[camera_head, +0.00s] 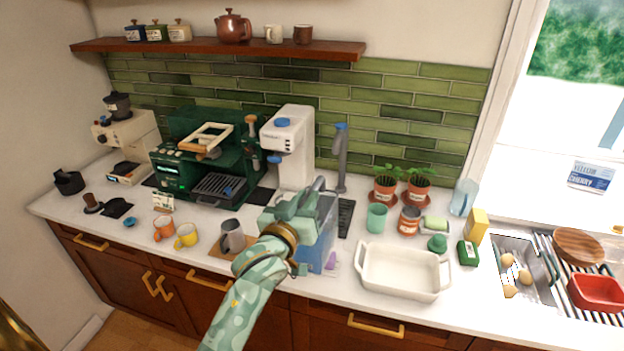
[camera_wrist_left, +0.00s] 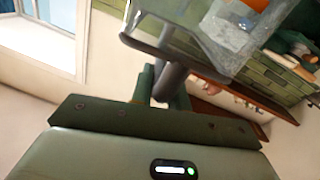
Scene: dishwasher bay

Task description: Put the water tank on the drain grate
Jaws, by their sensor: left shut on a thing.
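The water tank (camera_head: 325,238) is a clear, bluish box with a grey handle. My left gripper (camera_head: 311,200) is shut on its handle, and hides part of the tank in the head view. In the left wrist view the clear tank (camera_wrist_left: 222,28) hangs from the dark handle between the fingers of the gripper (camera_wrist_left: 165,82). The drain grate (camera_head: 346,217) is a dark slotted strip in the counter, in front of the grey tap and just right of and behind the tank. The tank covers part of the view toward it. My right gripper is out of view.
A white water dispenser (camera_head: 289,147) stands behind the tank, and the grey tap (camera_head: 341,160) behind the grate. Right of the grate are a green cup (camera_head: 377,217) and a white baking dish (camera_head: 403,271). A grey pitcher (camera_head: 232,237) stands left of the gripper.

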